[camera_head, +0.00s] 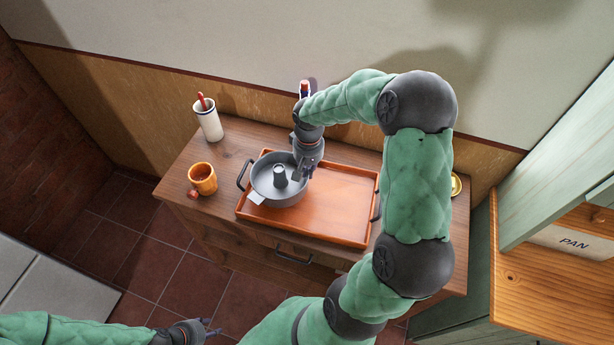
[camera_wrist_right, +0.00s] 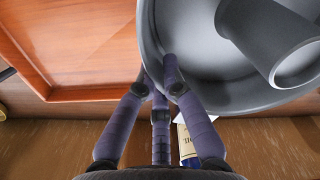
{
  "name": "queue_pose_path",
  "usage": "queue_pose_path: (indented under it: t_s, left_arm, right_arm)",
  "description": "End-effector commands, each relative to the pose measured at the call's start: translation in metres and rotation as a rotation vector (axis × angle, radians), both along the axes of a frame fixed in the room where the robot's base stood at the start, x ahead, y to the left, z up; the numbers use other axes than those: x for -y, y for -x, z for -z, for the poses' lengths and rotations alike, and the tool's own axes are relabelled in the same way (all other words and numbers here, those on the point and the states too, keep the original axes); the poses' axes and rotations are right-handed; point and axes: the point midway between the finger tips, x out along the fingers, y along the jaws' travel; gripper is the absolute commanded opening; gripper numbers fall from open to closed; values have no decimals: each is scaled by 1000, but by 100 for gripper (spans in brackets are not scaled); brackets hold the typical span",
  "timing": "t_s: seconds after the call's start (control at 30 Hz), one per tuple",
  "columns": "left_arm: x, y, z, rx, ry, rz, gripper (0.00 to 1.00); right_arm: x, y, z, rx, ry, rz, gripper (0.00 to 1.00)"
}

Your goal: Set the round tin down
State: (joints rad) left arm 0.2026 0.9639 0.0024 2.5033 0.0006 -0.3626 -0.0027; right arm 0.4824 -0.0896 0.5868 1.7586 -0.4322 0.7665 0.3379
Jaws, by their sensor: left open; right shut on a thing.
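The round tin (camera_head: 265,187) is grey, with a hollow tube in its middle, and looks roughly level. It is over the left end of the orange-red tray (camera_head: 335,222); I cannot tell whether it touches the tray. My right gripper (camera_head: 302,172) is shut on the tin's far right rim. In the right wrist view the gripper (camera_wrist_right: 160,75) has one finger inside the tin wall (camera_wrist_right: 222,88), and the tray (camera_wrist_right: 85,45) shows beside it. My left gripper (camera_head: 207,328) is open and empty, low in the head view, away from the table.
The tray has dark end handles and lies on a wooden cabinet (camera_head: 188,170). A red-topped object (camera_head: 304,87) is partly hidden behind my right arm. The tray's right part is clear.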

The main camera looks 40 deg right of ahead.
Motion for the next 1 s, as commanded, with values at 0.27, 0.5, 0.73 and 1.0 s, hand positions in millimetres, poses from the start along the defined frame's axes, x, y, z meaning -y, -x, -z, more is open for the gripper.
queue_pose_path:
  t_s: [0.27, 0.5, 0.73, 1.0]
  left_arm:
    - [0, 0, 5, 0, 0, 0, 41]
    - [0, 0, 6, 0, 0, 0, 41]
    - [0, 0, 9, 0, 0, 0, 41]
    - [0, 0, 9, 0, 0, 0, 41]
  right_arm:
    - [3, -6, 23, -1, -1, 1, 0]
    - [3, -6, 38, 2, 1, 1, 0]
    - [3, -6, 40, 2, 1, 1, 0]
    - [2, -6, 41, 1, 1, 0, 32]
